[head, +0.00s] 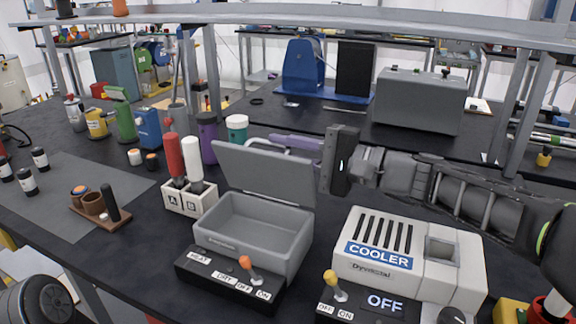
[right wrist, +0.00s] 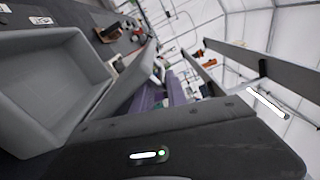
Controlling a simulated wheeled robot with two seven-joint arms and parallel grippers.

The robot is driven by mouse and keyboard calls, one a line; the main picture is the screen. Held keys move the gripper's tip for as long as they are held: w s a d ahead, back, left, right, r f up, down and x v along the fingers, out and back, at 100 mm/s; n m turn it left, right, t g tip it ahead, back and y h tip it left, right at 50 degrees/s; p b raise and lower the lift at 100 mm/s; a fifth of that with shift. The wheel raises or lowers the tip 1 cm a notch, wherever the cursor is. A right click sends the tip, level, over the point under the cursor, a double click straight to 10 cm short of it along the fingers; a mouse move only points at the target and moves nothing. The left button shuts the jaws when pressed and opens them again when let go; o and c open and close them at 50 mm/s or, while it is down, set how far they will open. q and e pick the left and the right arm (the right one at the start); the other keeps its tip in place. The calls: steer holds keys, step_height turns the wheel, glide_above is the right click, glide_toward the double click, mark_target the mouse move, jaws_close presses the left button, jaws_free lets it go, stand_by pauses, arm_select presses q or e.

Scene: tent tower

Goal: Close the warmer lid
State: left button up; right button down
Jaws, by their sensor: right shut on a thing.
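The grey warmer (head: 250,225) stands on the black table, its box open and its inside empty. Its lid (head: 265,172) is raised and tilted up at the back. In the right wrist view the box (right wrist: 50,85) is at the left, with the lid (right wrist: 128,82) beside it. My right gripper (head: 290,142) comes in from the right, with its purple fingers at the lid's upper right edge, partly behind it. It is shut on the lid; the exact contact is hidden. My left gripper is not in view.
The warmer's control base (head: 232,280) has an orange-knobbed lever (head: 246,263). A white cooler (head: 405,255) stands to the right, below my right arm. Red and white bottles in a holder (head: 188,198) stand left of the warmer. Purple and teal containers (head: 237,129) stand behind.

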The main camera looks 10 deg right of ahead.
steer(key=shift+s+a+r+n, duration=0.25)
steer(key=shift+r+n, duration=0.05)
steer(key=shift+r, duration=0.2)
steer(key=c, duration=1.5)
jaws_free()
steer(key=shift+s, duration=0.15)
steer(key=shift+f, duration=0.15)
steer(key=shift+d+f, duration=0.1)
steer(key=shift+d+b, duration=0.2)
steer(key=shift+b, duration=0.1)
steer(key=v, duration=0.7)
steer(key=shift+s, duration=0.15)
